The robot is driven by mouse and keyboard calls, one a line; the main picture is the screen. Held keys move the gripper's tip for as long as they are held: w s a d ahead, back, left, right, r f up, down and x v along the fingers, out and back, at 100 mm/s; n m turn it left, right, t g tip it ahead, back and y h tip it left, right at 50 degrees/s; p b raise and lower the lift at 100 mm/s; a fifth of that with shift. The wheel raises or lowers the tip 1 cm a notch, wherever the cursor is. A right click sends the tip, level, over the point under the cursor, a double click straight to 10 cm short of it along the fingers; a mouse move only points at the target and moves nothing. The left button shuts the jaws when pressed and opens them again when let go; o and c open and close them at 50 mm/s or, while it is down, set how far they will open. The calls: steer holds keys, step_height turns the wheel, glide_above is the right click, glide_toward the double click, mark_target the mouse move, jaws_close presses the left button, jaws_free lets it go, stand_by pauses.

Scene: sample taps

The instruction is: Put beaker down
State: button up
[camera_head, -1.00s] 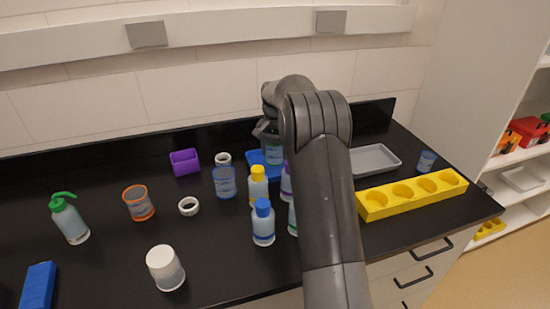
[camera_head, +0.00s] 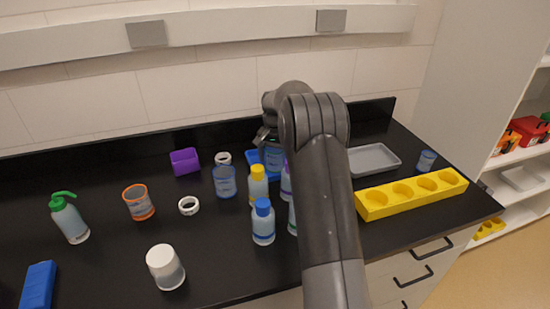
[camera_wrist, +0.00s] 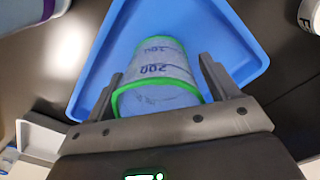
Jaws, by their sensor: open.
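The beaker (camera_wrist: 158,75) is clear with a green rim and blue markings, and it stands on a blue tray (camera_wrist: 240,50) in the wrist view. My gripper (camera_wrist: 160,85) is open, with one finger on each side of the beaker near its rim. Whether either finger touches it I cannot tell. In the head view the beaker (camera_head: 274,160) shows behind the bottles, partly hidden by my gripper (camera_head: 266,138) and arm. A corner of the blue tray (camera_head: 253,156) shows beside it.
Yellow-capped (camera_head: 258,187) and blue-capped (camera_head: 263,223) bottles stand in front of the tray. A blue beaker (camera_head: 225,182) stands left of them. A grey tray (camera_head: 374,160) and a yellow rack (camera_head: 412,196) lie to the right.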

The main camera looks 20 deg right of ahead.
step_height(320, 180, up, 11)
steer(key=s+a+r+n+t, duration=0.1)
steer(key=s+a+r+n, duration=0.15)
steer(key=s+r, duration=0.7)
steer(key=s+a+r+n+t, duration=0.1)
steer(key=s+a+t, duration=0.15)
steer(key=s, duration=0.85)
steer(key=s+a+r+n+t, duration=0.1)
steer(key=s+a+n, duration=0.15)
steer(key=s, duration=0.95)
steer(key=s+a+f, duration=0.1)
steer(key=s+f, duration=0.1)
steer(key=s, duration=0.3)
steer(key=s+a+f+n+t, duration=0.1)
steer(key=s+f, duration=0.2)
steer(key=s, duration=0.2)
steer(key=shift+s+f, duration=0.25)
steer(key=shift+s, duration=0.15)
